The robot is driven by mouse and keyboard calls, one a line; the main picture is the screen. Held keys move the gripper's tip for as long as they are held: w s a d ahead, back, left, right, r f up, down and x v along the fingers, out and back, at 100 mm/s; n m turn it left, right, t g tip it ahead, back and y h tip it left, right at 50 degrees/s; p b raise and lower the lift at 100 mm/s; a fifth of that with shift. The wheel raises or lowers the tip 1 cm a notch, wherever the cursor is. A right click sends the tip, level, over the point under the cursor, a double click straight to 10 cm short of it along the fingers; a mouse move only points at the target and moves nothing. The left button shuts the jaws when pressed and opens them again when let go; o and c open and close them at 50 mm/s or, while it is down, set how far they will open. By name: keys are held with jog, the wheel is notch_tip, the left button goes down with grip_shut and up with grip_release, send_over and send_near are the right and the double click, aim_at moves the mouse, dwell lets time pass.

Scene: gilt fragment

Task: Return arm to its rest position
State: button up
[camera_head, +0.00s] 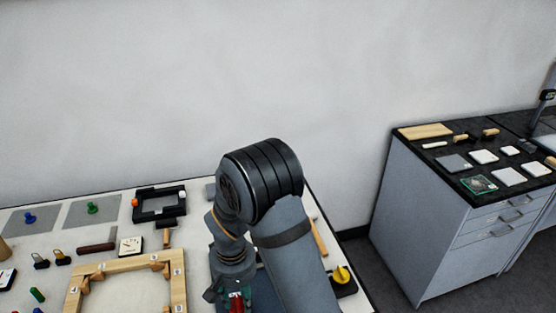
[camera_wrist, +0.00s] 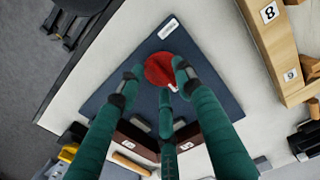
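My gripper (camera_wrist: 160,80) has green fingers with dark tips and points down at a dark blue pad (camera_wrist: 112,92). A red piece (camera_wrist: 160,70) sits between the fingertips in the wrist view. The fingers stand around it, but I cannot tell whether they touch it or whether it rests on the pad. In the head view, my arm stretches over the right part of the white table, and a bit of red (camera_head: 236,301) shows low by the gripper. My arm hides much of the pad there.
A wooden frame (camera_head: 178,290) with numbered tags lies left of my arm. A black frame (camera_head: 159,216), a dial gauge (camera_head: 131,247) and a hammer (camera_head: 97,245) lie near it. A yellow knob (camera_head: 342,274) is to the right. A grey cabinet (camera_head: 415,215) stands apart at right.

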jog(key=shift+r, duration=0.15)
notch_tip(320, 180, up, 12)
notch_tip(320, 180, down, 11)
jog(key=shift+s+f, duration=0.1)
jog(key=shift+f, duration=0.45)
jog(key=shift+m+p, duration=0.55)
jog(key=shift+m, duration=0.25)
jog(key=m+p, duration=0.1)
jog(key=m, duration=0.1)
jog(key=m+p, duration=0.2)
jog(key=m, duration=0.1)
jog(key=shift+s+r+m, duration=0.15)
jog(key=shift+r+m, duration=0.05)
jog(key=shift+m, duration=0.1)
notch_tip(320, 180, up, 10)
jog(key=w+a+n+b, duration=0.1)
jog(key=w+n, duration=0.1)
jog(key=n, duration=0.4)
jog(key=shift+t, duration=0.4)
